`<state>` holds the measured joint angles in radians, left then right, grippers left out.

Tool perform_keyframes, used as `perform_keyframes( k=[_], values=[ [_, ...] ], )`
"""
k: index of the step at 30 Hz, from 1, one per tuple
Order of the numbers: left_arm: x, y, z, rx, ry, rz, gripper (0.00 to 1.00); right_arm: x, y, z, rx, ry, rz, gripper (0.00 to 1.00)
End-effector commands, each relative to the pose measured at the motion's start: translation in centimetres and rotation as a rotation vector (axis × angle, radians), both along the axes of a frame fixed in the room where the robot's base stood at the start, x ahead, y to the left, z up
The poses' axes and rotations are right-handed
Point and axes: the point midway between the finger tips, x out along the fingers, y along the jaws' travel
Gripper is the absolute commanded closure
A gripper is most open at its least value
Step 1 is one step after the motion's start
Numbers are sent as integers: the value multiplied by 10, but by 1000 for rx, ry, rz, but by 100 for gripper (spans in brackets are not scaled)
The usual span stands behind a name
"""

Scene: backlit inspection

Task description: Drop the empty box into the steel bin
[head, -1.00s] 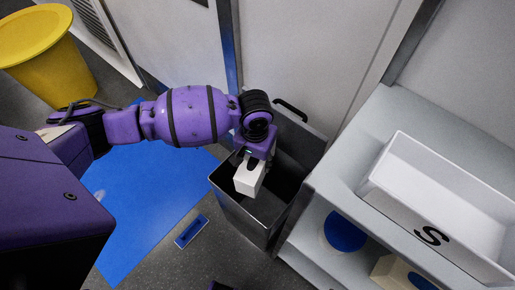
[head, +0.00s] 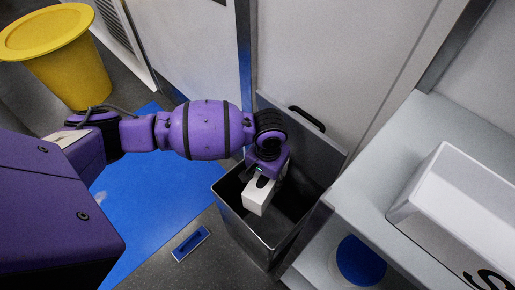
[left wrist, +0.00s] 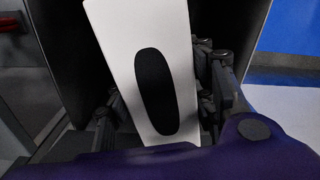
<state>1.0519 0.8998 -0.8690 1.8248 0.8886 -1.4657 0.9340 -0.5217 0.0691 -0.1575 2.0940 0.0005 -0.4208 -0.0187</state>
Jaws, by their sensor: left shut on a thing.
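The empty box (head: 257,196) is small and white with a dark oval opening on its face. It also shows in the left wrist view (left wrist: 178,60), tilted, between the fingers. My left gripper (left wrist: 165,95) is shut on it; in the head view the left gripper (head: 268,172) reaches in from the left and holds the box at the mouth of the steel bin. The steel bin (head: 243,224) is dark grey, open, with its lid (head: 300,137) raised against the wall. Its bottom is hidden. My right gripper is not in view.
A pale shelf unit (head: 391,160) with a white tray (head: 443,207) on top stands close right of the bin. A blue round thing (head: 360,262) sits on its lower shelf.

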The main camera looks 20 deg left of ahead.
Motion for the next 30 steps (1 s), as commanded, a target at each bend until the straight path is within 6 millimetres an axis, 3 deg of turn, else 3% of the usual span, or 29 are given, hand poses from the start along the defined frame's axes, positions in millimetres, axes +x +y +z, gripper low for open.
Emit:
perform_keyframes(
  k=[6,7,11,23,30],
  values=[
    [3,-1,3,-1,-7,-1,72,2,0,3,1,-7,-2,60],
    [3,-1,3,-1,-7,-1,46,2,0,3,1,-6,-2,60],
    [3,-1,3,-1,-7,-1,29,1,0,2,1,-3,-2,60],
    [3,-1,7,-1,-7,-1,28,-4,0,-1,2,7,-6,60],
    [4,-1,48,-3,-10,-2,28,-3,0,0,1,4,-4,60]
  ],
)
